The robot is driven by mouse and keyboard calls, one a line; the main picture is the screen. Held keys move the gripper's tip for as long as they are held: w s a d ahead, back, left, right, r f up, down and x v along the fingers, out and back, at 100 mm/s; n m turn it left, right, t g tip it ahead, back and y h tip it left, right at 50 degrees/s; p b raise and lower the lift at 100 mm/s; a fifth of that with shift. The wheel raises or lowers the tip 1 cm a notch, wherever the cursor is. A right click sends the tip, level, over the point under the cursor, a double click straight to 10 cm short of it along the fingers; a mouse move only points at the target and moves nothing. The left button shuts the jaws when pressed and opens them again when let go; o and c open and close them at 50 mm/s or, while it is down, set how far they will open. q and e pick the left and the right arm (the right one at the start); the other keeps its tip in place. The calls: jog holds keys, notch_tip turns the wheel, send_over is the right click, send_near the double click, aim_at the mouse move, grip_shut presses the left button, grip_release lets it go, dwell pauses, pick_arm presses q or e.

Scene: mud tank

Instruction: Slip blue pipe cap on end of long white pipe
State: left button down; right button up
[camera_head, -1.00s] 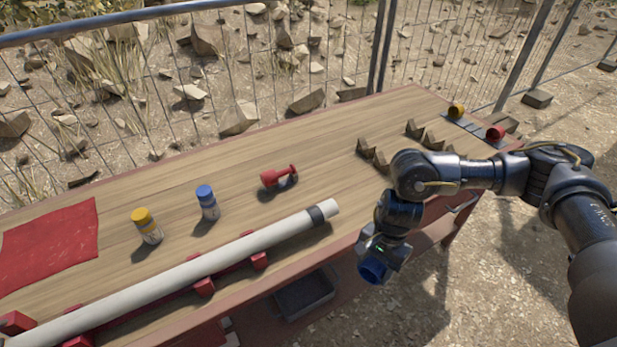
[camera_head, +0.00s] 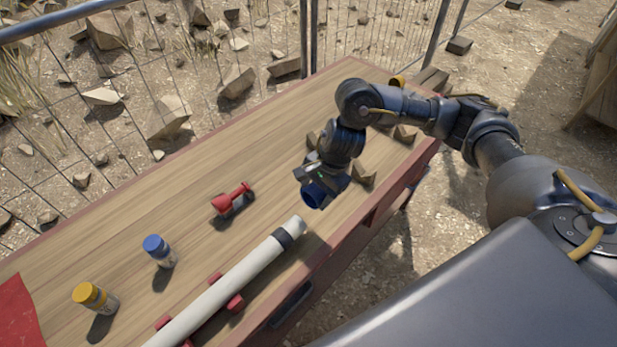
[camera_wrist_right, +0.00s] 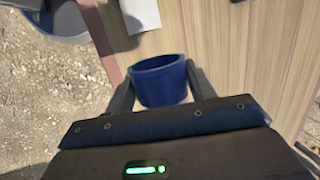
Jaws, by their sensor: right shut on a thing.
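The blue pipe cap (camera_head: 314,194) is between the fingers of my right gripper (camera_head: 318,187), which is shut on it. In the right wrist view the cap (camera_wrist_right: 161,80) sits between the two fingers, its round rim upward in the picture. The long white pipe (camera_head: 235,285) lies on red supports on the table, with a dark band near its far right end. The cap is apart from that end, just above and to the right of it in the head view. A pale pipe part (camera_wrist_right: 140,12) shows beyond the cap in the wrist view. My left gripper is not in view.
On the wooden table (camera_head: 190,195) stand a blue-capped bottle (camera_head: 160,250) and a yellow-capped bottle (camera_head: 97,298). Wooden notched blocks (camera_head: 363,175) are behind my right gripper. A wire fence runs along the back.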

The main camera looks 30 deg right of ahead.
aim_at(315, 204)
jog(key=shift+w, duration=0.15)
jog(key=shift+s+a+f, duration=0.1)
jog(key=shift+s+f, duration=0.1)
jog(key=shift+b+x, duration=0.85)
jog(key=shift+x, duration=0.15)
jog(key=f+b, duration=0.2)
jog(key=f, duration=0.1)
jog(key=shift+s+a+f, duration=0.15)
jog(key=shift+s+f, duration=0.05)
jog(key=shift+f, duration=0.05)
jog(key=shift+a+f+b, duration=0.2)
jog(key=shift+f+b, duration=0.3)
jog(key=shift+b, duration=0.2)
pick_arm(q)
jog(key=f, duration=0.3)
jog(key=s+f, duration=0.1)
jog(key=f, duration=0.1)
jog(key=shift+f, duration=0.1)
pick_arm(e)
jog(key=shift+a, duration=0.1)
jog(key=shift+s, duration=0.1)
pick_arm(q)
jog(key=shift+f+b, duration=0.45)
jog(key=shift+b, duration=0.1)
pick_arm(e)
jog(key=shift+f, duration=0.1)
jog(key=shift+a, duration=0.1)
